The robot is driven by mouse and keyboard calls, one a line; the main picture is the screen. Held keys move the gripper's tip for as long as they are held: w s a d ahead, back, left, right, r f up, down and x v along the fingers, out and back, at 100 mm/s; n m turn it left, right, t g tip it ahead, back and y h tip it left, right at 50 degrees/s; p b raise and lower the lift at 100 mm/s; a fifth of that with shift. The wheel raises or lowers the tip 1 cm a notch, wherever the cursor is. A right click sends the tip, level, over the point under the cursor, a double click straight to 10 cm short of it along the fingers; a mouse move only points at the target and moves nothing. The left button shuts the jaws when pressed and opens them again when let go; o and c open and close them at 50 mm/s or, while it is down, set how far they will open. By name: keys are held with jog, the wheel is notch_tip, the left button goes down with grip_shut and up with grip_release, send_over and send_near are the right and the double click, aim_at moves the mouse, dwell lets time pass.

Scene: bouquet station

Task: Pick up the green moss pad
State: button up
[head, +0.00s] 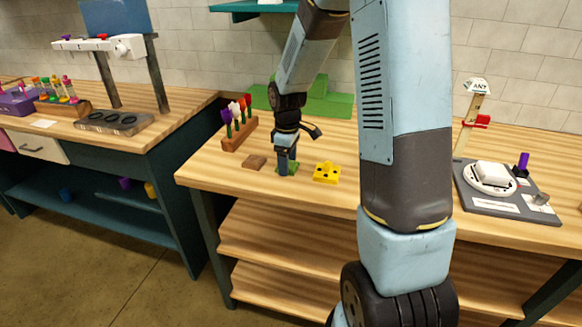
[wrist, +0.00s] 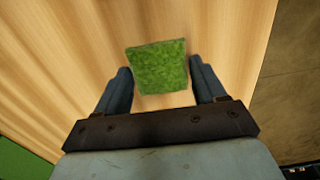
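The green moss pad (wrist: 158,66) is a square, textured pad lying on the light wooden table. In the wrist view it lies between and slightly beyond the fingertips of my gripper (wrist: 160,74). The two fingers are spread, one on each side of the pad, and wood shows between the pad and the lower part of each finger. In the head view my gripper (head: 285,167) points down over the pad (head: 295,169), hiding most of it. Whether the tips touch the table cannot be told.
A brown block (head: 255,162) lies left of the pad and a yellow studded piece (head: 327,173) lies right of it. A wooden rack (head: 238,140) with flowers and a green stepped block (head: 325,100) stand behind. A grey turntable station (head: 505,200) is at the right.

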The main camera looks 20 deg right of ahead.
jog(key=c, duration=0.6)
